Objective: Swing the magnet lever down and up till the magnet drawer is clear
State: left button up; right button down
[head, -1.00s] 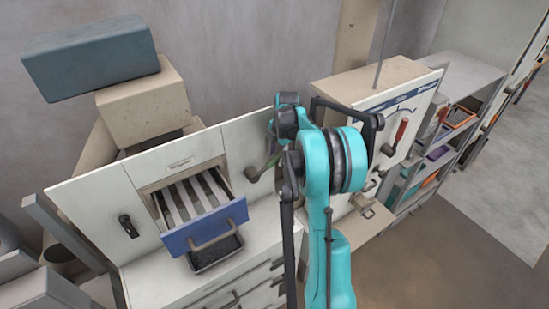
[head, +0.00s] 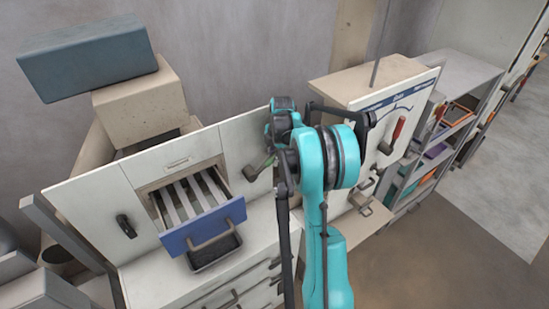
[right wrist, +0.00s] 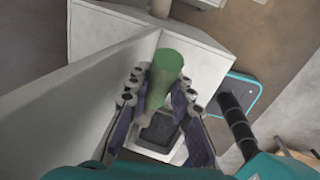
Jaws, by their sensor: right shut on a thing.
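The magnet drawer (head: 203,227) has a blue front with a grey handle and stands pulled out of the white cabinet, with several pale bars inside. The lever with the green handle (head: 266,161) is on the panel to the right of the drawer; its dark pivot end shows, and my arm partly covers it. In the right wrist view my right gripper (right wrist: 158,92) is shut around the green handle (right wrist: 166,72), a finger on each side. In the head view my right arm hides most of this gripper. My left gripper is not in view.
A black tray (head: 213,252) sits below the drawer front. A black latch (head: 127,226) is on the panel left of the drawer. A red-handled lever (head: 398,130) is on the cabinet at right, beside shelves (head: 463,75). Open floor lies at the lower right.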

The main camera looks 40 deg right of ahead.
jog(key=shift+w+a+r+h+b, duration=0.1)
jog(key=shift+a+r+h+b, duration=0.3)
jog(key=shift+a+r+h, duration=0.55)
jog(key=h, duration=0.1)
jog(key=a+r+h+b, duration=0.1)
jog(key=h, duration=0.1)
jog(key=shift+w+a+r+n, duration=0.15)
jog(key=shift+a+n, duration=0.1)
jog(key=shift+n, duration=0.05)
jog(key=shift+w+a+r+g+h+b, duration=0.15)
jog(key=shift+a+r+h+b, duration=0.25)
jog(key=shift+a+h+b, duration=0.55)
jog(key=shift+a+r+g+h+b, duration=0.1)
jog(key=shift+a+r+h+b, duration=0.25)
jog(key=shift+a+h+b, duration=0.55)
jog(key=shift+w+a+r+g+h+b, duration=0.15)
jog(key=shift+a+r+h+b, duration=0.25)
jog(key=shift+a+h+b, duration=0.5)
jog(key=shift+s+d, duration=0.1)
jog(key=shift+d, duration=0.05)
jog(key=c, duration=1.3)
grip_release()
